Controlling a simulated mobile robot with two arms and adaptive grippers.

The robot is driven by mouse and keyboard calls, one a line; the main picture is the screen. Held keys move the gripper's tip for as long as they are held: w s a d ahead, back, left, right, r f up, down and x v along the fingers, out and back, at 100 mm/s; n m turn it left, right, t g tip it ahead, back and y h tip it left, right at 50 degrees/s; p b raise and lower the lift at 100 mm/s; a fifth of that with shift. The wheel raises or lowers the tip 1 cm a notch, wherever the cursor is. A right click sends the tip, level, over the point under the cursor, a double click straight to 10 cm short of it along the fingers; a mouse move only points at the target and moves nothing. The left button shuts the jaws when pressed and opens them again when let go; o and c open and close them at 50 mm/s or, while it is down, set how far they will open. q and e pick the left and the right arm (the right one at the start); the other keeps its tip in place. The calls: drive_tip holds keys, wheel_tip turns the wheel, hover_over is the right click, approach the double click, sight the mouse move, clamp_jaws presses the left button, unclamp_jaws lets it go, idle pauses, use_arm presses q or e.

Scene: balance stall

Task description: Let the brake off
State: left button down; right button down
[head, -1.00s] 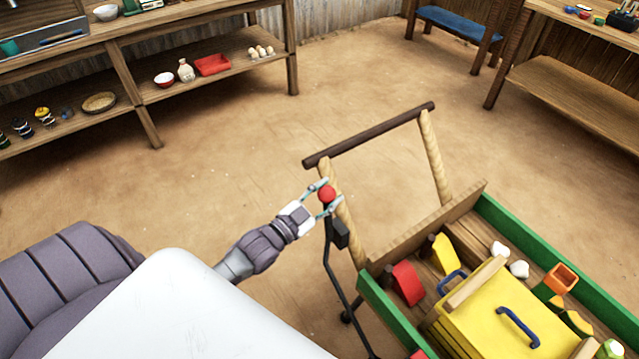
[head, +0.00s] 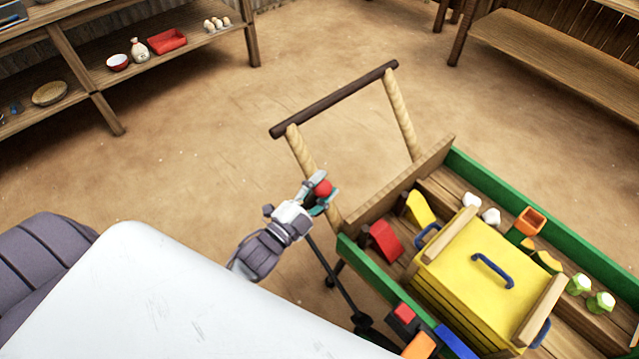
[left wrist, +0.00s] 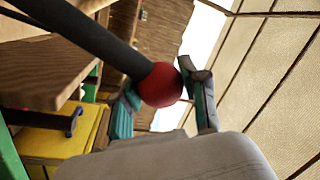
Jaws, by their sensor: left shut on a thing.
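The brake lever is a thin black rod (head: 333,275) with a red ball knob (head: 323,187), at the handle end of the wooden cart with green sides (head: 352,256). My left gripper (head: 322,193) is shut on the red knob, close by the cart's near handle post (head: 301,150). In the left wrist view the red knob (left wrist: 160,85) lies between the two teal-padded fingers, and the dark lever shaft (left wrist: 100,40) runs from it to the upper left. The gripper hides part of the lever's upper end in the head view. My right gripper is not in view.
The cart holds a yellow crate (head: 455,288) with blue handles, a red block (head: 385,240) and other coloured pieces. A dark handle bar (head: 335,98) spans its posts. Shelves (head: 150,75) stand at the back left, a bench (head: 560,70) at the back right. Open floor lies between.

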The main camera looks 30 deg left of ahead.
use_arm(q)
drive_tip(key=shift+d+f, duration=0.1)
drive_tip(key=c, duration=0.6)
unclamp_jaws()
drive_tip(key=v, duration=1.2)
